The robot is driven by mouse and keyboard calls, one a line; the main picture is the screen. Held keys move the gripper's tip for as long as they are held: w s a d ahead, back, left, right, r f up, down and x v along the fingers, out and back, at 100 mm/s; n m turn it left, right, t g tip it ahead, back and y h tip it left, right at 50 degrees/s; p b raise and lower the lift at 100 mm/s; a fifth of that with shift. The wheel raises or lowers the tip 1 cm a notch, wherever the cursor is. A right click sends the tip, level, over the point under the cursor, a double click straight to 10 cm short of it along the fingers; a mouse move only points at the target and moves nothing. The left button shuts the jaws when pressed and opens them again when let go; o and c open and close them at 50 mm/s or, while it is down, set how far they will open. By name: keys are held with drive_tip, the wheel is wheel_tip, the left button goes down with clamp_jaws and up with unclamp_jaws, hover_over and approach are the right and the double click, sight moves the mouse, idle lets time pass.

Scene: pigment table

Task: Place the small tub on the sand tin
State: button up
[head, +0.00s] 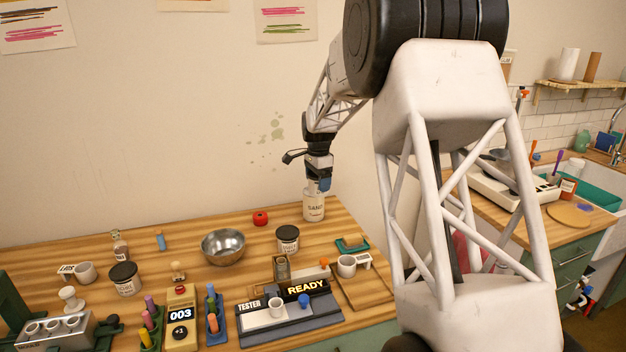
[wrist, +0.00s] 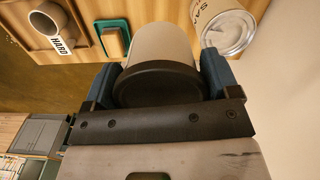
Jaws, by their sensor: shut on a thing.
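The small tub (wrist: 162,45), a pale cylinder with a dark round end (wrist: 158,84) towards the camera, is between the blue fingers of my gripper (wrist: 158,80) in the wrist view. My gripper (head: 319,184) is shut on it. The sand tin (head: 314,209), white with a SAND label, stands upright at the back right of the wooden table. In the head view my gripper overlaps the tin's top, and the tub cannot be clearly made out. In the wrist view the tin's round silvery top (wrist: 229,33) shows to the right of the tub, beside the right finger.
A dark-lidded jar (head: 288,240), a metal bowl (head: 223,247) and a red round thing (head: 260,218) stand left of the tin. A green tray (head: 344,249) and a cup (head: 347,267) by a HARD label are nearer the front. The wall is close behind.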

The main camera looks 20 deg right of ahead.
drive_tip(key=shift+w+d+f, duration=0.15)
drive_tip(key=shift+w+d, duration=0.1)
drive_tip(key=shift+w, duration=1.4)
drive_tip(key=shift+w+d+f, duration=0.15)
drive_tip(key=shift+w+d, duration=0.15)
drive_tip(key=shift+w, duration=1.4)
drive_tip(key=shift+w+d+f, duration=0.15)
drive_tip(key=shift+w+d, duration=0.1)
drive_tip(key=shift+w, duration=1.4)
drive_tip(key=shift+f, duration=0.1)
drive_tip(key=shift+f, duration=1.65)
drive_tip(key=shift+f, duration=0.15)
drive_tip(key=o, duration=0.9)
wheel_tip(320, 180, up, 12)
drive_tip(key=shift+r, duration=0.15)
